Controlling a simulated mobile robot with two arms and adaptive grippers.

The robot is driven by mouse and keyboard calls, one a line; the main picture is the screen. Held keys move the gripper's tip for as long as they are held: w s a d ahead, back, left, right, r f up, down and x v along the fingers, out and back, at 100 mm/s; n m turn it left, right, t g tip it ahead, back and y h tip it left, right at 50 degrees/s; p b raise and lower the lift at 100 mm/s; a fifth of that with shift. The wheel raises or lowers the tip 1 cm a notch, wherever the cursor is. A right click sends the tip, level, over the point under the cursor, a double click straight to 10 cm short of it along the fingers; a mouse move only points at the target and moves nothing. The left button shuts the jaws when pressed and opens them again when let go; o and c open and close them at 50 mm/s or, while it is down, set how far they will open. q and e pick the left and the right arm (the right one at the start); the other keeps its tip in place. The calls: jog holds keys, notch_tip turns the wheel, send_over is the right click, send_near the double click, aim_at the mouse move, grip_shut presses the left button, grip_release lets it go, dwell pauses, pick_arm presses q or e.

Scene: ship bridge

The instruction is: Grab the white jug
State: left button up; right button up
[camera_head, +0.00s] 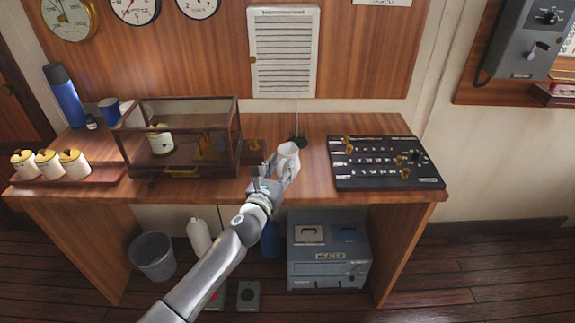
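A small white jug (288,151) is at the front middle of the wooden desk, to the left of the black control panel. My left gripper (281,165) reaches up from below and has its fingers around the lower part of the jug. The fingers hide the jug's base, so I cannot tell whether they press on it or whether it rests on the desk. My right gripper is not in view.
A glass-sided case (180,140) stands close on the left of the jug. The black control panel (385,163) with brass knobs lies to the right. Lidded canisters (48,164) and a blue flask (64,96) stand at far left. A grey box (328,262) is under the desk.

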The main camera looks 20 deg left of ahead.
pick_arm(q)
jog(key=shift+w, duration=0.1)
grip_shut()
jog(key=shift+r, duration=0.15)
dwell(0.4)
